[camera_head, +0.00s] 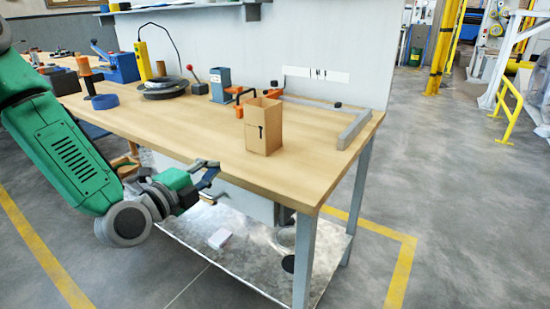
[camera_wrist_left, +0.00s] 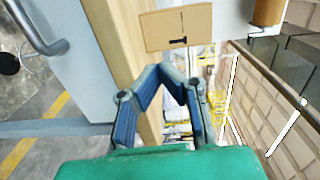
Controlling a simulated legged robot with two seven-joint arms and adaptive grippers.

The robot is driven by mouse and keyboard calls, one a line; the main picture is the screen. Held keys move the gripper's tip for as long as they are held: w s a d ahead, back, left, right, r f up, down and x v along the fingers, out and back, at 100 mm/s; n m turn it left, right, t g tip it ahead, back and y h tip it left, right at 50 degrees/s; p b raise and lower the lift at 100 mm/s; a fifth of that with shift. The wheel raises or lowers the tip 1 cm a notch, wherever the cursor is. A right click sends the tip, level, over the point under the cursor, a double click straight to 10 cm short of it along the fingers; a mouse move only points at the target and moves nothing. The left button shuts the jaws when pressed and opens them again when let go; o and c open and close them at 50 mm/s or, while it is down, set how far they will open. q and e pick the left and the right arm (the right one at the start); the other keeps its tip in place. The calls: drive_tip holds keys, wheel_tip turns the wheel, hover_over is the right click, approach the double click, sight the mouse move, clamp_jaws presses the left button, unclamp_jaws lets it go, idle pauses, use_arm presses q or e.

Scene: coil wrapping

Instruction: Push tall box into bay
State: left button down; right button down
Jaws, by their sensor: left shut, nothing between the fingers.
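The tall brown cardboard box (camera_head: 264,128) stands upright near the front edge of the workbench, right of its middle. It also shows in the left wrist view (camera_wrist_left: 195,22), beyond the fingertips. A grey angled rail (camera_head: 355,128) at the bench's right back corner bounds what looks like the bay; the box is left of it and outside it. My left gripper (camera_head: 210,175) is shut and empty, at the bench's front edge, left of the box and apart from it. Its fingers also show in the left wrist view (camera_wrist_left: 168,70). My right gripper is not in view.
Orange clamps (camera_head: 243,98), a blue-grey holder (camera_head: 220,85), a dark coil (camera_head: 164,88) and a blue ring (camera_head: 105,101) stand behind and left on the workbench (camera_head: 200,128). The bench top between box and rail is clear. A lower shelf (camera_head: 235,245) lies beneath.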

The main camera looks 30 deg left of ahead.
use_arm(q)
drive_tip(key=b, duration=0.6)
approach(256, 137)
drive_tip(key=w, duration=0.2)
drive_tip(key=shift+w+d+f, duration=0.3)
drive_tip(key=shift+w, duration=0.1)
drive_tip(key=w, duration=0.3)
drive_tip(key=w+b, duration=0.1)
drive_tip(key=shift+w+a+f, duration=0.15)
drive_tip(key=shift+w+a, duration=0.15)
drive_tip(key=shift+a, duration=0.1)
drive_tip(key=shift+w+d, duration=0.25)
drive_tip(key=shift+w, duration=0.05)
drive_tip(key=shift+d+r, duration=0.15)
drive_tip(key=shift+r, duration=0.1)
